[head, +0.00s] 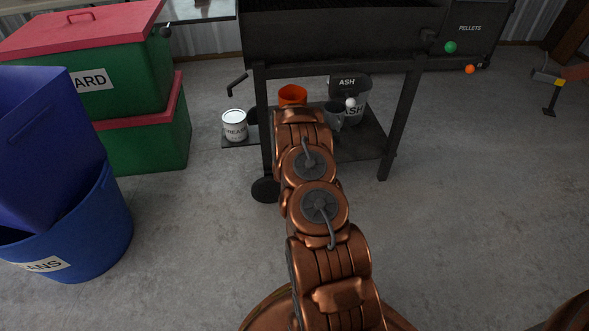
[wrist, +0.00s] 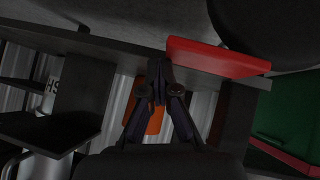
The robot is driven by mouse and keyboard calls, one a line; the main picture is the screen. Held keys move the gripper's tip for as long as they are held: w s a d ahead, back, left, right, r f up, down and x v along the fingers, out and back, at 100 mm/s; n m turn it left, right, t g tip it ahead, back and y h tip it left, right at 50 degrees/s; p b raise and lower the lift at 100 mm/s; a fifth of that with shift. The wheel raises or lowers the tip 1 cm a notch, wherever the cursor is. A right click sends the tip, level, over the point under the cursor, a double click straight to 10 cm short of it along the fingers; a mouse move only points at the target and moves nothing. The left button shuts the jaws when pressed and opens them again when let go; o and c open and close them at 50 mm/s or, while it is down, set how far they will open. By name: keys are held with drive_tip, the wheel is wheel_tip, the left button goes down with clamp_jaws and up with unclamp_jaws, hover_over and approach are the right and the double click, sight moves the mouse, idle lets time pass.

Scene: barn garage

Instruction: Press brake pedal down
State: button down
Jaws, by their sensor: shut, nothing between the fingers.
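In the wrist view, a flat red pedal-like bar (wrist: 218,57) juts from the dark lower frame, beside a black wheel (wrist: 275,32). I take it to be the brake pedal. It slopes slightly in the picture; I cannot tell how far down it is. My gripper (wrist: 159,80) is shut and empty, its fingertips just left of the bar's left end. I cannot tell whether they touch it. In the head view my arm reaches to the black grill cart (head: 335,35) and hides the gripper and the pedal. The cart's wheel (head: 265,190) shows left of my arm.
Green bins with red lids (head: 150,128) and a blue barrel (head: 95,240) stand at left.

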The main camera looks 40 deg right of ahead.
drive_tip(key=shift+s+f, duration=0.25)
drive_tip(key=shift+s, duration=0.1)
drive_tip(key=r+p, duration=0.2)
drive_tip(key=r, duration=0.1)
drive_tip(key=r+p, duration=0.1)
drive_tip(key=shift+w+r, duration=0.3)
drive_tip(key=shift+r, duration=0.05)
drive_tip(key=s+d+p+v, duration=0.1)
drive_tip(key=p+v, duration=0.1)
drive_tip(key=v, duration=0.7)
drive_tip(key=shift+s+r, duration=0.15)
drive_tip(key=shift+r, duration=0.35)
drive_tip(key=shift+d, duration=0.1)
